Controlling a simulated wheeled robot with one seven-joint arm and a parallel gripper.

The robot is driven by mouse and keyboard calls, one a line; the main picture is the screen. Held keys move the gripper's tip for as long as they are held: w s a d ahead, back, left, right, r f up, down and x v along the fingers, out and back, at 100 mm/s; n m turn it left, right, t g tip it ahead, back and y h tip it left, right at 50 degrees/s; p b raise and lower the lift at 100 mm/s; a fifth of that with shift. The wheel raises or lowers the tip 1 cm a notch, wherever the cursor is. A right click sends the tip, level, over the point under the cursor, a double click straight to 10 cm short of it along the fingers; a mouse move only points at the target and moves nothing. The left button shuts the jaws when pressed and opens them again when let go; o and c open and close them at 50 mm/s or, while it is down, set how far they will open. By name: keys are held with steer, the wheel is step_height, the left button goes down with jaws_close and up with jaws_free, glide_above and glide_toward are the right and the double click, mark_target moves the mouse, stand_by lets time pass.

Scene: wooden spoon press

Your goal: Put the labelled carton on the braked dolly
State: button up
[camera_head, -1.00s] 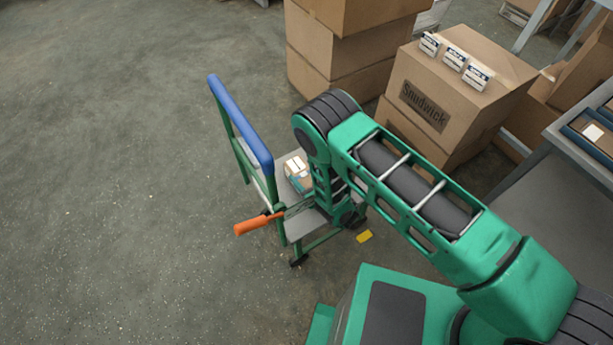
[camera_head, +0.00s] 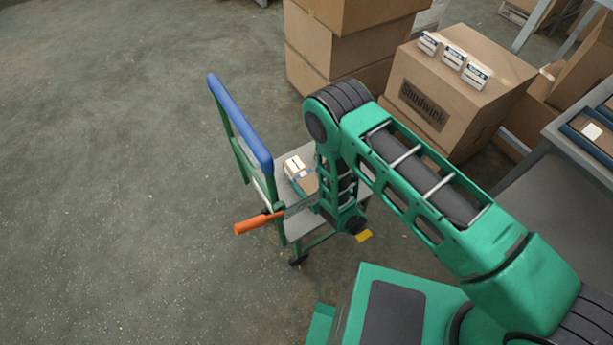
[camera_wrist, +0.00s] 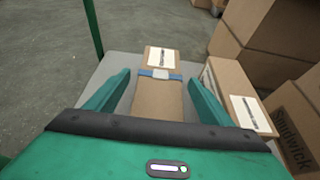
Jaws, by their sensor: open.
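The labelled carton (camera_head: 296,167) is a small brown box with a white label, resting on the grey deck of the dolly (camera_head: 296,229). The dolly has a green frame, a blue handle and an orange lever sticking out to the left. In the wrist view the carton (camera_wrist: 158,100) shows its white label and a blue band across it. My gripper (camera_wrist: 160,78) is open, with one green finger on each side of the carton and gaps showing. In the head view my arm hides part of the deck and most of my gripper.
Another carton (camera_wrist: 232,88) with white labels stands right of my gripper in the wrist view. Large brown boxes (camera_head: 450,85) and a stack (camera_head: 345,45) stand behind and right. A grey table (camera_head: 560,175) is at far right. The floor at left is clear.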

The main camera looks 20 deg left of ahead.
steer(key=v, duration=0.8)
steer(key=shift+d, duration=0.2)
